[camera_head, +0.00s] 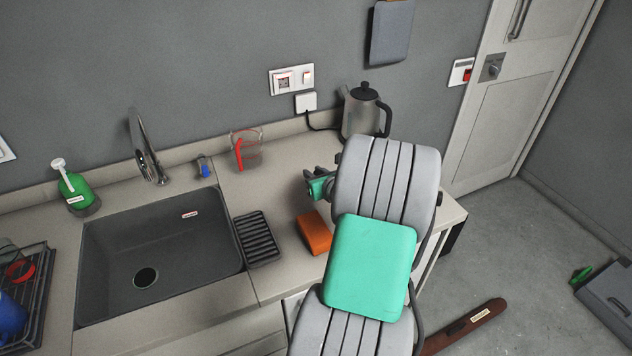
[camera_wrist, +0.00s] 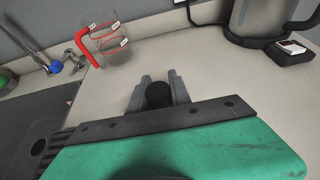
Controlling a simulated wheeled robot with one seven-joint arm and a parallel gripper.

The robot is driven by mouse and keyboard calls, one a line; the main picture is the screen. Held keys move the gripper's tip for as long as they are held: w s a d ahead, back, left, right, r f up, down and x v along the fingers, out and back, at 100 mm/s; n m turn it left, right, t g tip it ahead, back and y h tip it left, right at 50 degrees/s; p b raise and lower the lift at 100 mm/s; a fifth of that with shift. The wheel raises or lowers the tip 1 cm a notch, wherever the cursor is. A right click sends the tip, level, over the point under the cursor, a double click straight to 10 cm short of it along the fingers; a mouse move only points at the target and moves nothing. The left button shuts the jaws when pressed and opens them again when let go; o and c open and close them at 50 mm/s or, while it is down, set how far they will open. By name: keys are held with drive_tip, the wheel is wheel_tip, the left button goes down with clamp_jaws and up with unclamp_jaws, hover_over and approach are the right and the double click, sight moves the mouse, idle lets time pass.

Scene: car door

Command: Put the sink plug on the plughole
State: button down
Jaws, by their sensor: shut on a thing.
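The sink plug (camera_wrist: 157,95) is a dark round piece in the wrist view, held between my gripper's (camera_wrist: 160,86) two grey fingers above the bare counter. In the head view my gripper (camera_head: 314,182) is at the end of the arm, right of the sink, near the kettle; the plug cannot be made out there. The plughole (camera_head: 145,278) is a dark round opening with a light rim in the floor of the black sink (camera_head: 190,262). It is uncovered and well left of my gripper.
A measuring jug with a red handle (camera_head: 246,151) and a kettle (camera_head: 364,112) stand at the back of the counter. A tap (camera_head: 145,150) rises behind the sink. A black ribbed rack (camera_head: 257,238) and an orange block (camera_head: 314,233) lie between sink and arm.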

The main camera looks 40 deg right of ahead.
drive_tip(key=f, duration=0.1)
drive_tip(key=w+d+f, duration=0.1)
drive_tip(key=f, duration=0.2)
drive_tip(key=shift+w+d+f+p, duration=0.25)
drive_tip(key=shift+f+p, duration=0.1)
drive_tip(key=shift+f, duration=0.3)
drive_tip(key=shift+f, duration=0.1)
drive_tip(key=shift+f, duration=0.2)
drive_tip(key=c, duration=1.2)
unclamp_jaws()
drive_tip(key=shift+r, duration=0.1)
